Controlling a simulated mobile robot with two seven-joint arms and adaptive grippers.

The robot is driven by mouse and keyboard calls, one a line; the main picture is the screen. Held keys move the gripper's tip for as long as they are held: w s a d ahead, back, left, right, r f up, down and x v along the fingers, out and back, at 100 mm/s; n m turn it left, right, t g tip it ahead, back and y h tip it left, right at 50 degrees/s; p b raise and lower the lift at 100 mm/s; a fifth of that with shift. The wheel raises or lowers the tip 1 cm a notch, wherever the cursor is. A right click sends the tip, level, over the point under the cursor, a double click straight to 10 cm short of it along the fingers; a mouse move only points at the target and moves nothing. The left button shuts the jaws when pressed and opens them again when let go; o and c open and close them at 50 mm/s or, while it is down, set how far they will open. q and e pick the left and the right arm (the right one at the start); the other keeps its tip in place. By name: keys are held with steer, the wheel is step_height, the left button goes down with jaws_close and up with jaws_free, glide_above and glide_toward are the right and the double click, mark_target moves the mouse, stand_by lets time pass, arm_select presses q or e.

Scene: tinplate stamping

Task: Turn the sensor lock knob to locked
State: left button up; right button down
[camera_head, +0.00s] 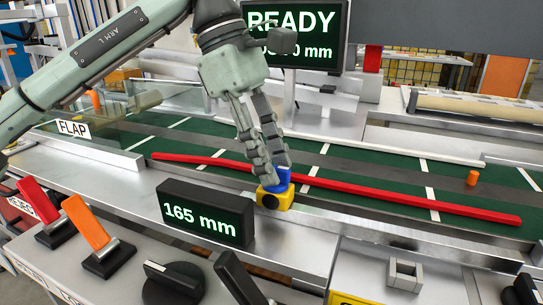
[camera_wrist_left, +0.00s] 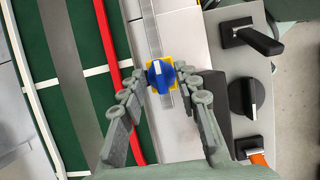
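The sensor is a small yellow block (camera_head: 270,201) with a blue knob (camera_head: 279,181) on top, clamped on the metal rail at the front edge of the green belt. In the left wrist view the blue knob (camera_wrist_left: 161,77) carries a white line pointing roughly up the picture; yellow shows around it. My left gripper (camera_head: 271,172) reaches down from above to the knob. In the left wrist view its fingertips (camera_wrist_left: 160,73) stand on either side of the knob, with what look like narrow gaps. The fingers hide part of the knob in the head view. My right gripper is not in view.
A long red bar (camera_head: 350,190) lies along the green belt behind the sensor. A 165 mm display (camera_head: 206,213) stands just left of it. Red (camera_head: 40,200) and orange (camera_head: 86,223) levers and a black rotary knob (camera_head: 174,282) sit on the front console. A READY screen (camera_head: 293,35) stands behind.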

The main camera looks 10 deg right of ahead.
arm_select(q)
steer(key=v, duration=1.2)
steer(key=shift+s+d, duration=0.1)
